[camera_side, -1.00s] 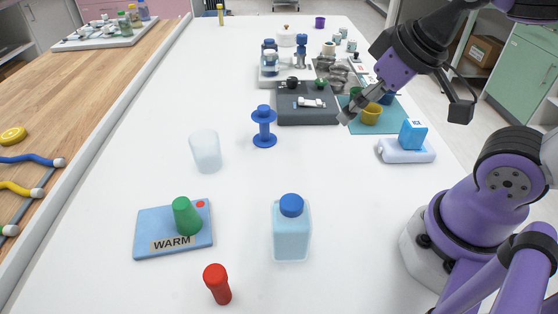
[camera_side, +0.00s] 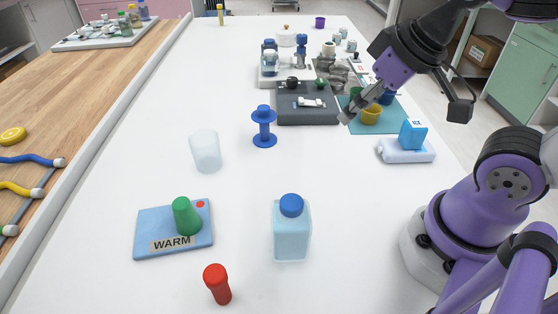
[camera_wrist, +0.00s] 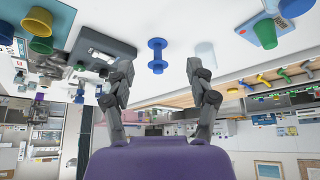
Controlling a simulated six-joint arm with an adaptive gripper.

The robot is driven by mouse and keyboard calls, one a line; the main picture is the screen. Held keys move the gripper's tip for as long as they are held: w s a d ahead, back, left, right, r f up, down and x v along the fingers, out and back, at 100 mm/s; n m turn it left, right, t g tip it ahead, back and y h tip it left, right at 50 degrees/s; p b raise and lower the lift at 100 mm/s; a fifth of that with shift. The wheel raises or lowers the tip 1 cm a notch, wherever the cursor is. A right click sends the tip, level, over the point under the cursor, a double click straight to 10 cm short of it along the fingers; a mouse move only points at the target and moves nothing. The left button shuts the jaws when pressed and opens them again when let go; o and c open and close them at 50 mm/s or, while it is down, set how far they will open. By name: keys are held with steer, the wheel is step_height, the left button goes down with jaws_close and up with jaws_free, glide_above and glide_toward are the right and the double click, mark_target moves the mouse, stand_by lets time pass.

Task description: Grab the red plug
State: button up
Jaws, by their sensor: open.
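The red plug (camera_side: 217,284) stands on the white table at the front, in the side view, with a wider round head on top. It stands in front of the blue WARM pad and left of the blue-capped bottle. My gripper (camera_side: 350,112) is far from it, raised over the back right of the table near the grey tray. In the wrist view my gripper (camera_wrist: 158,75) has its two fingers spread with nothing between them. I cannot make out the red plug in the wrist view.
The blue WARM pad (camera_side: 150,225) bears a green plug (camera_side: 186,216). A blue-capped bottle (camera_side: 291,230), a frosted cup (camera_side: 205,151) and a blue spool (camera_side: 264,127) stand on the table. A grey tray (camera_side: 290,117) lies further back. The table around the red plug is clear.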

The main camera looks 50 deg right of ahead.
steer(key=w+a+g+y, duration=0.1)
steer(key=w+a+g, duration=0.15)
steer(key=a, duration=0.45)
steer(key=n+g, duration=0.2)
steer(key=g, duration=0.1)
glide_above(218, 276)
steer(key=shift+h, duration=0.4)
steer(key=f, duration=0.5)
steer(key=shift+w+d+f, duration=0.25)
steer(key=shift+d+f, duration=0.05)
steer(key=shift+f, duration=0.1)
steer(key=f, duration=0.4)
steer(key=shift+s+a+f, duration=0.2)
steer(key=shift+a+f, duration=0.1)
steer(key=f, duration=0.6)
steer(key=shift+w+a, duration=0.1)
steer(key=shift+w, duration=0.15)
steer(key=shift+c, duration=0.4)
steer(key=c, duration=0.7)
